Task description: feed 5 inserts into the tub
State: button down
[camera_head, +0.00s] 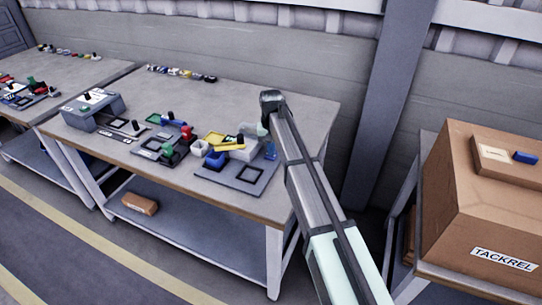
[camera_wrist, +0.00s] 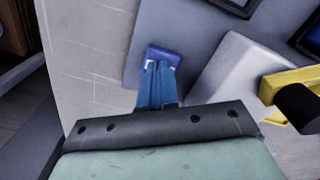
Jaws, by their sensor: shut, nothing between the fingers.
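My gripper (camera_head: 268,146) points down over the right end of the middle workbench. In the wrist view its blue fingers (camera_wrist: 158,85) are shut with nothing held between them. A small blue piece with a white mark (camera_wrist: 160,55) shows just beyond the fingertips, at the edge of a grey plate; I cannot tell whether they touch. A pale grey block (camera_head: 243,152) stands left of the gripper; it also shows in the wrist view (camera_wrist: 228,75). A blue cup-like part (camera_head: 213,161) sits further left. I cannot tell for certain which thing is the tub or which are the inserts.
The workbench (camera_head: 300,120) carries a grey plate with a square frame (camera_head: 250,174), a yellow part (camera_head: 214,138), a red and green part (camera_head: 186,133) and a grey machine (camera_head: 95,110). Small parts line its back edge. A cardboard box (camera_head: 490,200) stands at right.

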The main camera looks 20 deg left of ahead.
jog(key=shift+r, duration=3.5)
notch_tip(320, 180, up, 6)
jog(key=shift+f, duration=5.55)
